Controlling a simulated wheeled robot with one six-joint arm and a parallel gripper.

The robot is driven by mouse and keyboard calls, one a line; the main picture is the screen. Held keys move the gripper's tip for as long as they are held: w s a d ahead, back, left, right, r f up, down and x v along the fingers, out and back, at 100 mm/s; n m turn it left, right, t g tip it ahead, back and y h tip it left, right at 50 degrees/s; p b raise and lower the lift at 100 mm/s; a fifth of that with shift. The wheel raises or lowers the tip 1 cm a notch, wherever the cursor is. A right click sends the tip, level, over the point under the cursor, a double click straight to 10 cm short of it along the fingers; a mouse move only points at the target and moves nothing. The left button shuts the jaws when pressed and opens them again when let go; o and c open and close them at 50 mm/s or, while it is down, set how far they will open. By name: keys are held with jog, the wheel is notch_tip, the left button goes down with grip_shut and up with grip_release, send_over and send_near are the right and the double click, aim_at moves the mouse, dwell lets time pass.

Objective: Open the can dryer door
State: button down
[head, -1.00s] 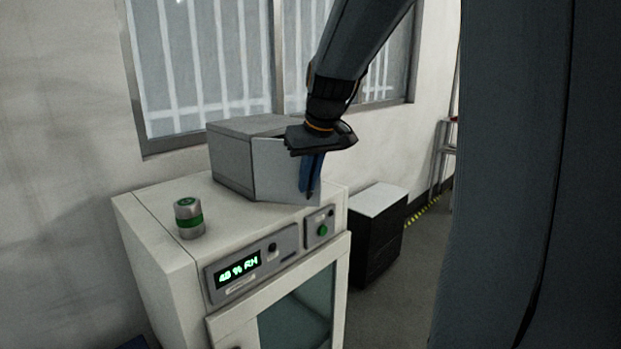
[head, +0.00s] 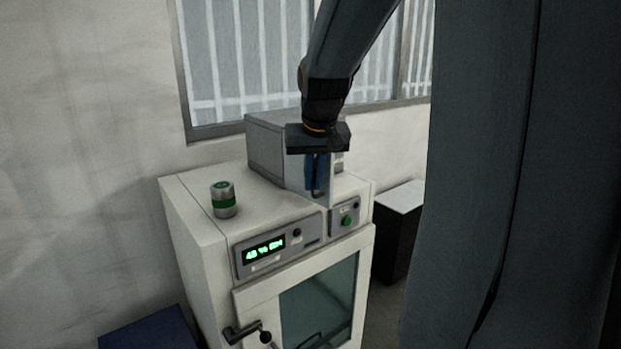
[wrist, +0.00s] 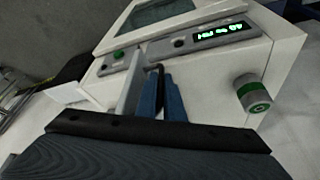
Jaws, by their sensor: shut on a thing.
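The can dryer (head: 265,150) is a small grey box on top of a white cabinet. Its door (head: 329,182) stands swung out from the box and shows nearly edge-on; in the wrist view it is a pale upright panel (wrist: 131,82). My gripper (head: 315,188) points down in front of the box, its blue fingers shut on the door's dark handle (wrist: 158,70). In the wrist view, the gripper (wrist: 163,90) is just right of the door panel. My arm and fingers hide part of the box's front, and the inside is hard to make out.
A silver and green can (head: 223,199) stands on the white cabinet (head: 200,215), left of the dryer. The cabinet has a lit display (head: 264,251), a green button (head: 347,221) and a glass door with a lever handle (head: 245,332). A black, white-topped unit (head: 400,197) stands right.

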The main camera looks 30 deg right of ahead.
jog(key=shift+w+r, duration=0.1)
jog(key=c, duration=1.9)
grip_release()
jog(key=b+v, duration=0.2)
jog(key=v, duration=0.5)
jog(key=shift+r, duration=0.35)
